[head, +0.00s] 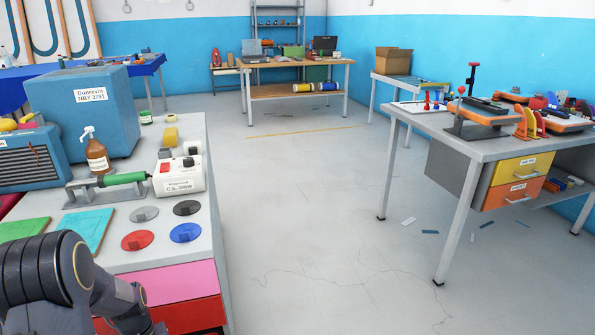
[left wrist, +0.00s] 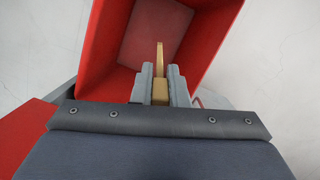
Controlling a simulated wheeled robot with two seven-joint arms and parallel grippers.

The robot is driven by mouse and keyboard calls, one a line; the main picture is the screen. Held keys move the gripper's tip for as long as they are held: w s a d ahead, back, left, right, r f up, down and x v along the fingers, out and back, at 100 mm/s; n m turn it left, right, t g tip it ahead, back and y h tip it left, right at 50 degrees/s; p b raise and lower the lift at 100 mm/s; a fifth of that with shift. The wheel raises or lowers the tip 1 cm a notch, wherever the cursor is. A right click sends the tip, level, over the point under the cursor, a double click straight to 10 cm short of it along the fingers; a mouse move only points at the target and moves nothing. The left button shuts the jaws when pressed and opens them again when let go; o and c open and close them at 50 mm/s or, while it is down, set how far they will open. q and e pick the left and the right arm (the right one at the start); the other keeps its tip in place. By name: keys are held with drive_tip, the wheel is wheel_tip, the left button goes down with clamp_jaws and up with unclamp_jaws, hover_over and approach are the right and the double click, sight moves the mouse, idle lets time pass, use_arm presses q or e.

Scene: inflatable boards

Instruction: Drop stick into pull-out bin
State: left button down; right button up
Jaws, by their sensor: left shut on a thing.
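In the left wrist view my left gripper (left wrist: 159,72) is shut on a tan, narrow stick (left wrist: 159,54). The stick's free end points away from the jaws, over the open red pull-out bin (left wrist: 112,50). The part of the bin's floor that shows looks empty, and the stick appears above it, held and not resting. In the head view only my left arm shows at the lower left, and its gripper is out of the picture. My right gripper is in neither view.
A grey workbench (head: 207,220) with a pink drawer (head: 172,284) and a red drawer (head: 198,316) stands at the left. A second workbench (head: 500,146) stands right. The floor (head: 320,220) between is mostly clear.

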use_arm(q)
drive_tip(key=shift+f+b, duration=1.7)
drive_tip(key=shift+f, duration=0.65)
drive_tip(key=c, duration=1.3)
unclamp_jaws()
drive_tip(key=shift+c, duration=0.2)
drive_tip(key=shift+r, duration=0.15)
drive_tip(key=r, duration=0.2)
drive_tip(key=r+p, duration=0.1)
drive_tip(key=r, duration=0.1)
drive_tip(key=w+r+p, duration=0.1)
drive_tip(key=r, duration=0.2)
drive_tip(key=shift+w+a, duration=0.1)
drive_tip(key=shift+a, duration=0.3)
drive_tip(key=shift+r, duration=0.25)
